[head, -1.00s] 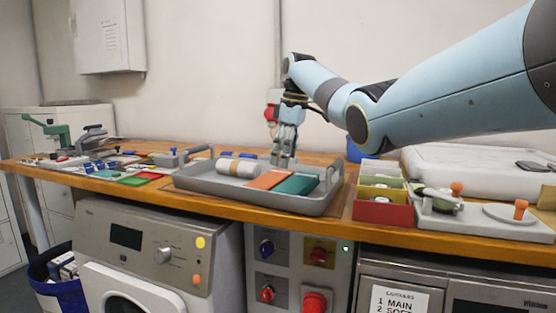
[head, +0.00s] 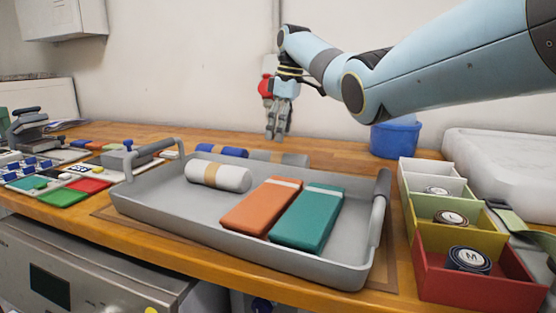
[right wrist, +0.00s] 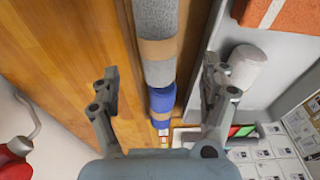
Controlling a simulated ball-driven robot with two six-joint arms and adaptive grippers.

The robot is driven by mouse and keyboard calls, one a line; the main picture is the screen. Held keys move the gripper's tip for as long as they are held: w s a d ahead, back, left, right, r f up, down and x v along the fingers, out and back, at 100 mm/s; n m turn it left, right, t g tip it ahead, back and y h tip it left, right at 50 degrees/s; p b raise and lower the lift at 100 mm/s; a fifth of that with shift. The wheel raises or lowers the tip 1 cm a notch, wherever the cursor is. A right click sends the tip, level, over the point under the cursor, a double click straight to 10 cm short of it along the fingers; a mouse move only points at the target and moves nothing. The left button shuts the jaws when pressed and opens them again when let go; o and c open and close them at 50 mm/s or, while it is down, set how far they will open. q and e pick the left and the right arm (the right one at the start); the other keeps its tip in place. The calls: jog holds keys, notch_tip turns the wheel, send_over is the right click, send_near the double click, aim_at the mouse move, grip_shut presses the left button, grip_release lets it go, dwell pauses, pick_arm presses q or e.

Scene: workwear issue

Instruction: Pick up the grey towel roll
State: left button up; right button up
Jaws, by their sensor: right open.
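The grey towel roll (head: 296,160) lies on the wooden counter behind the tray, with a tan band around it. It also shows in the right wrist view (right wrist: 155,17), reaching in from the top. My right gripper (head: 277,136) is open and empty, above the counter near this roll in the head view. In the right wrist view its two fingers (right wrist: 160,80) are spread to either side of the line of rolls. The grey roll appears beyond the fingertips and no contact shows. My left gripper is not in view.
A blue roll (head: 222,150) lies end-on to the grey one. The grey tray (head: 190,212) in front holds a white roll (head: 218,176), an orange pack (head: 261,206) and a teal pack (head: 308,218). Coloured bins (head: 480,291) and a blue bucket (head: 396,139) stand at right.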

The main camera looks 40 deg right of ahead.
aim_at(280, 153)
jog(key=f, duration=0.4)
jog(key=shift+w+a, duration=0.15)
jog(key=shift+a, duration=0.05)
jog(key=f, duration=0.1)
jog(key=f+b, duration=0.1)
jog(key=f, duration=0.3)
jog(key=shift+w+d+f+b, duration=0.2)
jog(key=shift+w+f+b, duration=0.05)
jog(key=shift+w+b, duration=0.15)
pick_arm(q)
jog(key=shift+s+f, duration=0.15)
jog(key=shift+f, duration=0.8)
pick_arm(e)
jog(key=shift+r, duration=0.1)
jog(key=c, duration=1.3)
